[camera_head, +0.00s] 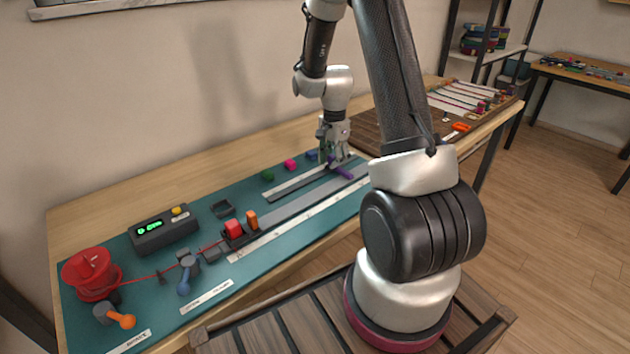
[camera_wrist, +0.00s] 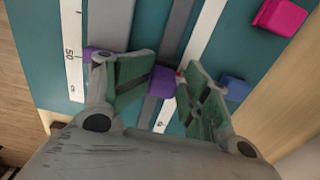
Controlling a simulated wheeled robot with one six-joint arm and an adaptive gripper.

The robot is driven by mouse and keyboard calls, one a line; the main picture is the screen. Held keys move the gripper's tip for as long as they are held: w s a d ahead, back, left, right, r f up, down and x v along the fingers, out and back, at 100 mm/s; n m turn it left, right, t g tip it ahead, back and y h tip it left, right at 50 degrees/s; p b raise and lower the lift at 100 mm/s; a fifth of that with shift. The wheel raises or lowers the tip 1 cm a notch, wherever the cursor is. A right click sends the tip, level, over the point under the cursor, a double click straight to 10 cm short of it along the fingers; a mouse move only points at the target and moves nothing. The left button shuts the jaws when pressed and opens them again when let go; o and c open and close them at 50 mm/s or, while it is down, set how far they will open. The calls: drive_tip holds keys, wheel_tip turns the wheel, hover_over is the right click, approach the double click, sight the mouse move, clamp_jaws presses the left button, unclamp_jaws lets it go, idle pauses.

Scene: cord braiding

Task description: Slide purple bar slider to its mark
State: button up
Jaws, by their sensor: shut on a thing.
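The purple bar slider (camera_head: 342,172) lies across a grey rail at the far right end of the teal mat. My gripper (camera_head: 334,158) is down over it. In the wrist view my gripper (camera_wrist: 166,78) is shut on the slider's purple block (camera_wrist: 162,82), which shows between the green finger pads. Another purple part (camera_wrist: 90,54) shows beyond the left finger, beside a white numbered scale (camera_wrist: 72,40). A small reddish spot (camera_wrist: 179,72) shows by the right fingertip on another white strip; I cannot tell whether it is the mark. The fingers hide part of the slider.
Pink (camera_head: 290,165), green (camera_head: 267,175) and blue (camera_head: 312,155) blocks stand behind the rails. A display box (camera_head: 163,231) and red spool (camera_head: 91,272) are at the left.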

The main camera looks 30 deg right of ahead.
drive_tip(key=o, duration=0.4)
drive_tip(key=shift+w, duration=0.25)
drive_tip(key=shift+s+r, duration=0.15)
drive_tip(key=shift+r, duration=3.3)
